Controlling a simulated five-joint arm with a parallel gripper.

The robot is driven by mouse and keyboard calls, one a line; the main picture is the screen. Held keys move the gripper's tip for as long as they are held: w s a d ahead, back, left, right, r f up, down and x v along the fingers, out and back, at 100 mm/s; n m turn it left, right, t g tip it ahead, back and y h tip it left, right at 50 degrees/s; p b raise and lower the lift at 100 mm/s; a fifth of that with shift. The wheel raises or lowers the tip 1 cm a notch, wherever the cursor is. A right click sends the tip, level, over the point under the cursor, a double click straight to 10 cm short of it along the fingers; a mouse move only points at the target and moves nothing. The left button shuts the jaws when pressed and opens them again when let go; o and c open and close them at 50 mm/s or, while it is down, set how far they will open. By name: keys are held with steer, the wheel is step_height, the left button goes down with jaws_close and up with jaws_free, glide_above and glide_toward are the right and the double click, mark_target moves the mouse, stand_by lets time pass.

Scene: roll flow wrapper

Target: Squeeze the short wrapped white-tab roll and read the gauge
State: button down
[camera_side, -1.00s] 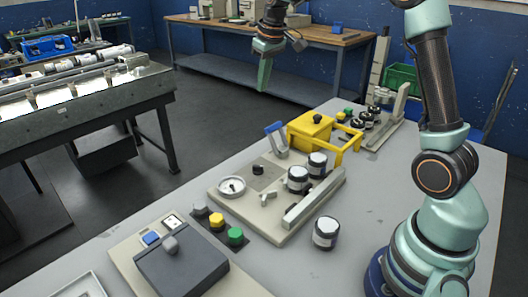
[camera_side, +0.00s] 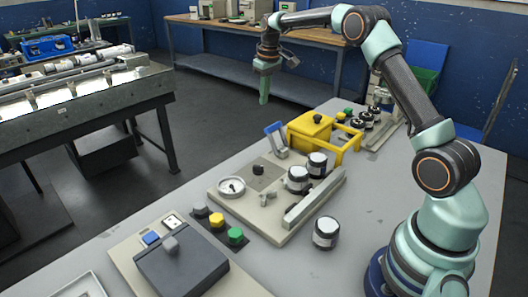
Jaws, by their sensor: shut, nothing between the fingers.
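My gripper (camera_side: 264,98) hangs shut and empty in the air, pointing down, beyond the far edge of the grey table as seen here. The round white gauge (camera_side: 231,187) sits on the left part of a beige fixture plate; its reading is too small to tell. Two dark rolls with whitish wraps stand on that plate, a nearer roll (camera_side: 298,180) and a farther roll (camera_side: 318,164). Another similar roll (camera_side: 326,232) stands on the bare table to the right of the plate. I cannot tell which one carries the white tab. My gripper is well apart from all of them.
A yellow guard box (camera_side: 312,129) and a blue lever (camera_side: 275,134) stand behind the plate. More rolls (camera_side: 367,121) stand farther back. A grey lidded box (camera_side: 180,262) and grey, yellow and green buttons (camera_side: 217,220) are in front.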

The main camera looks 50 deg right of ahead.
step_height(320, 180, down, 8)
steer(key=s, duration=0.1)
steer(key=shift+s, duration=0.35)
stand_by(0.6)
